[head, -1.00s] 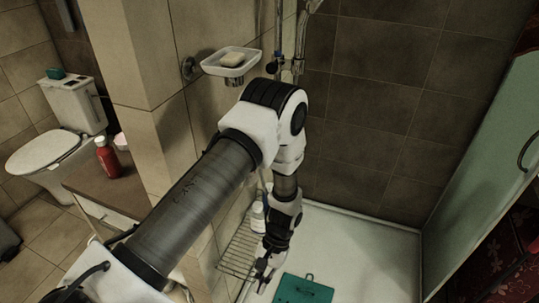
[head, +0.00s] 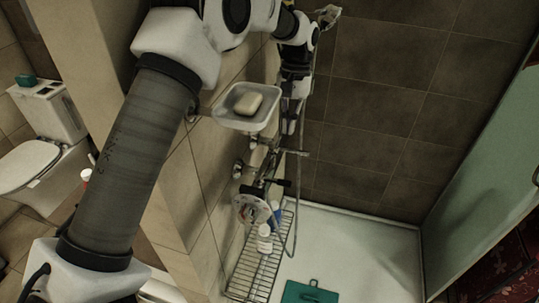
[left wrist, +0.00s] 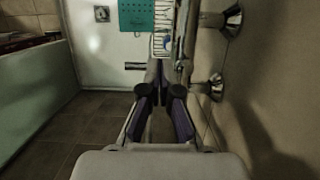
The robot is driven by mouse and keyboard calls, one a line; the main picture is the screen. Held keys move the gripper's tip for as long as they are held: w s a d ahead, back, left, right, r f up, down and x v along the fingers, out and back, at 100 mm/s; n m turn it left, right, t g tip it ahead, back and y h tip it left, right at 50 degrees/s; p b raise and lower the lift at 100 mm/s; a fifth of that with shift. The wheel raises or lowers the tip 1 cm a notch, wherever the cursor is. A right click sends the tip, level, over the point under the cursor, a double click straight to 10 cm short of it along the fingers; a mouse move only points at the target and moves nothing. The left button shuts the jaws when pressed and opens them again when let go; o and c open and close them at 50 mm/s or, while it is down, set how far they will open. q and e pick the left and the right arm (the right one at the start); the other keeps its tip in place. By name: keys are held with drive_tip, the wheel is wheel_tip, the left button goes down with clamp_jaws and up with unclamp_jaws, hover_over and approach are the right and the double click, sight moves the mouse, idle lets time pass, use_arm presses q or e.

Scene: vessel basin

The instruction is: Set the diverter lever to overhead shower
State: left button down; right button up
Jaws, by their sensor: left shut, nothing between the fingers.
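The shower mixer (head: 262,184) is on the tiled wall below the soap dish, with chrome pipes, dark handles and a round disc-like part (head: 252,208). A dark handle (head: 281,183) and a chrome bar (head: 297,152) stick out to the right; I cannot tell which part is the diverter lever. My left gripper (head: 291,127) points down beside the riser pipe, right of the soap dish and above the mixer. In the left wrist view its fingers (left wrist: 159,75) are shut and empty, and chrome pipework (left wrist: 182,45) shows just beyond them. My right gripper is in neither view.
The soap dish (head: 246,119) with a soap bar juts out close left of my left gripper. A wire rack (head: 250,275) with bottles is below the mixer. A hose (head: 294,225) hangs there. The white shower tray (head: 365,255) holds a teal item (head: 308,293). Glass stands at right.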

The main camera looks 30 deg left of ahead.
sight(273, 181)
use_arm(q)
drive_tip(key=s+d+f+p, duration=0.2)
drive_tip(key=s+f+p, duration=0.3)
drive_tip(key=s+f, duration=0.2)
drive_tip(key=shift+s+f, duration=0.25)
drive_tip(key=shift+f, duration=0.4)
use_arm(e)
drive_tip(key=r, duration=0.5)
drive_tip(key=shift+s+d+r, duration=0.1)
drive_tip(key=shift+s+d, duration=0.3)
use_arm(q)
drive_tip(key=shift+w+f, duration=0.15)
drive_tip(key=shift+w, duration=0.1)
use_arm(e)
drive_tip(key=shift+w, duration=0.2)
use_arm(q)
drive_tip(key=shift+d, duration=0.1)
